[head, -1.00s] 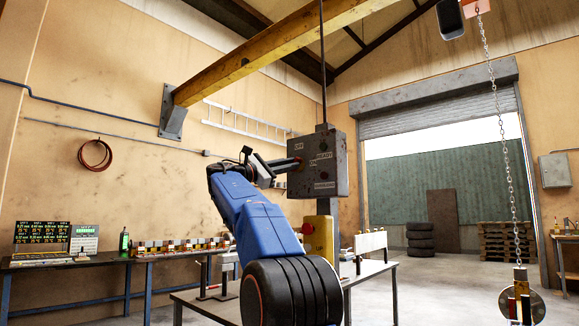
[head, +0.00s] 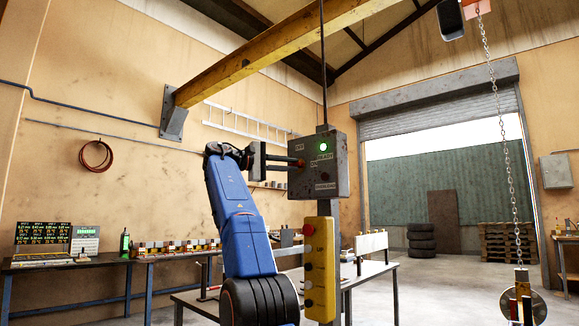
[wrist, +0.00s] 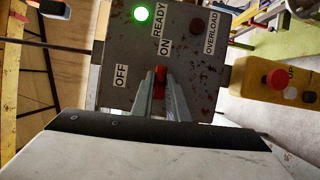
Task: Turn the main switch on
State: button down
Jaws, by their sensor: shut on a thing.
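The OVERLOAD lamp (wrist: 197,26) is dark. My gripper (wrist: 162,92) is shut on the red handle, with one finger on each side. In the head view the gripper (head: 292,162) reaches the box from the left.
A yellow pendant (head: 319,270) with buttons hangs just below the box, close to my arm. A grey table (head: 375,268) stands behind it. A chain (head: 499,110) hangs at the right. The floor toward the open door is mostly clear.

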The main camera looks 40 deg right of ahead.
jog(key=shift+f+m, duration=0.1)
jog(key=shift+m, duration=0.2)
dwell(0.4)
jog(key=c, duration=1.7)
grip_release()
